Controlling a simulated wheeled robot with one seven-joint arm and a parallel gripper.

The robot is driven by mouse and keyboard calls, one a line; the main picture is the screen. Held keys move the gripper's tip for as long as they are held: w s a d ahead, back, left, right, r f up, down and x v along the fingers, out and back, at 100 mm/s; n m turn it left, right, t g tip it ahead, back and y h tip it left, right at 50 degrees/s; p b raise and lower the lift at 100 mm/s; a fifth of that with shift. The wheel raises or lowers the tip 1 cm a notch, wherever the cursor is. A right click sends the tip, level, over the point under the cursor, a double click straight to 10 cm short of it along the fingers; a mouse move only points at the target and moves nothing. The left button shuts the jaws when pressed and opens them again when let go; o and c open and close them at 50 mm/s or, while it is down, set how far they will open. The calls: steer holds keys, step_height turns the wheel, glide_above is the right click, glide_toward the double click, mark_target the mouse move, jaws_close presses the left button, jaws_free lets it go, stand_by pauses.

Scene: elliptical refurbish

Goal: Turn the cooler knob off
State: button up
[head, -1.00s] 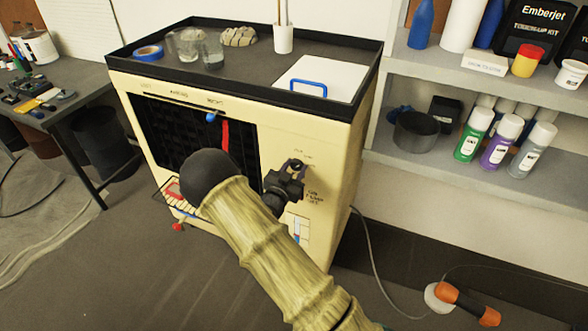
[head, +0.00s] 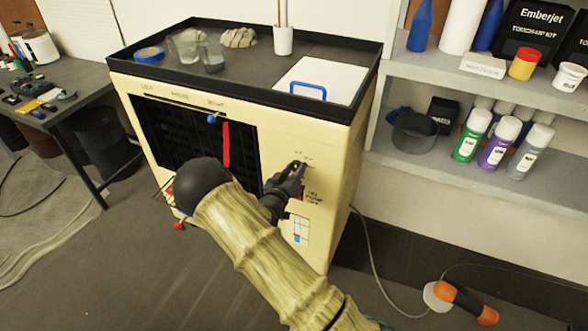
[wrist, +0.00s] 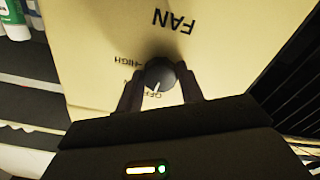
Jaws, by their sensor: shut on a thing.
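The cooler (head: 335,152) is a cream cabinet with a dark grille and a black-rimmed top. Its small dark round knob (wrist: 160,74) shows in the wrist view below the upside-down word FAN, near the labels HIGH and OFF. The knob's white mark points down in that view, toward the partly hidden OFF label. My gripper (wrist: 160,80) has one finger on each side of the knob and is shut on it. In the head view my gripper (head: 298,172) is at the upper right of the cooler's front and mostly hides the knob.
A red strip (head: 226,146) hangs by the grille, left of my gripper. Jars, blue tape (head: 149,53) and a white board (head: 318,80) lie on the cooler's top. A shelf (head: 440,172) with spray cans stands close on the right. Open floor lies in front.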

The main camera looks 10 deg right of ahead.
steer(key=shift+n, duration=0.6)
steer(key=o, duration=1)
steer(key=shift+a, duration=0.1)
steer(key=v, duration=1.7)
steer(key=shift+s+b, duration=0.15)
steer(key=shift+b, duration=0.2)
